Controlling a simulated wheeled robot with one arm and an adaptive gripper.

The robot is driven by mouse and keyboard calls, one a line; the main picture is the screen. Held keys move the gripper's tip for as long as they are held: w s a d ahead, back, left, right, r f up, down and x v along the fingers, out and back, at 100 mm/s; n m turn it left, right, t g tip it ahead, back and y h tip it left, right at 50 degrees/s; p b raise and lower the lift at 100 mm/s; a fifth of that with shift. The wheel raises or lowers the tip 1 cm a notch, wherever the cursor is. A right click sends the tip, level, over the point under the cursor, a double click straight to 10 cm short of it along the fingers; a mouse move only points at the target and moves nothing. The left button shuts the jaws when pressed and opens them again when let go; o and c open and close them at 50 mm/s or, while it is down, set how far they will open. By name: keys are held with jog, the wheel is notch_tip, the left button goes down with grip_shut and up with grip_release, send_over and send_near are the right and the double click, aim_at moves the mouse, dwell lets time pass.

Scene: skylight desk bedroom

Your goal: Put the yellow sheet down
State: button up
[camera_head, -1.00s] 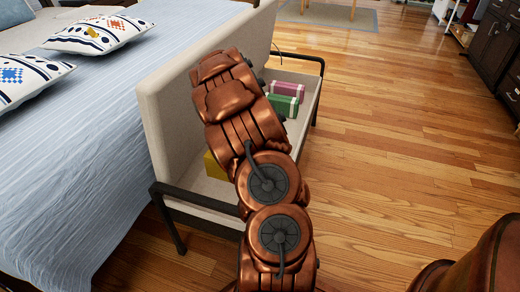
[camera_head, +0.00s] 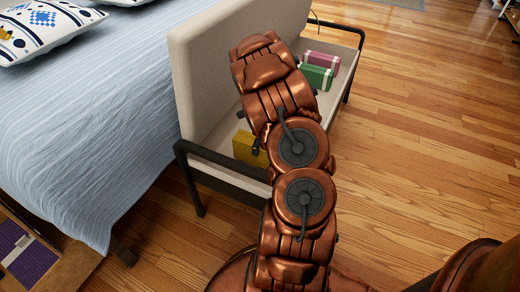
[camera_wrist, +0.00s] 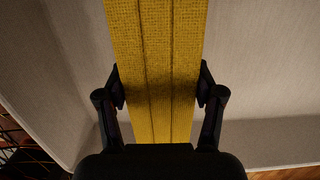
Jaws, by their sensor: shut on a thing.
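The yellow sheet (camera_wrist: 155,60) is a folded, woven-looking bundle. In the wrist view it runs up the middle, between the two dark fingers of my gripper (camera_wrist: 160,95), which are shut on its sides. In the head view part of the yellow sheet (camera_head: 249,149) shows low at the near end of the cream bench (camera_head: 205,80). My own arm hides the gripper and the rest of the sheet there. I cannot tell whether the sheet touches the bench seat.
The wooden floor (camera_head: 430,130) at right is clear.

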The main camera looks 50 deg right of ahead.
jog(key=shift+f, duration=0.85)
jog(key=shift+f, duration=0.1)
jog(key=o, duration=1.5)
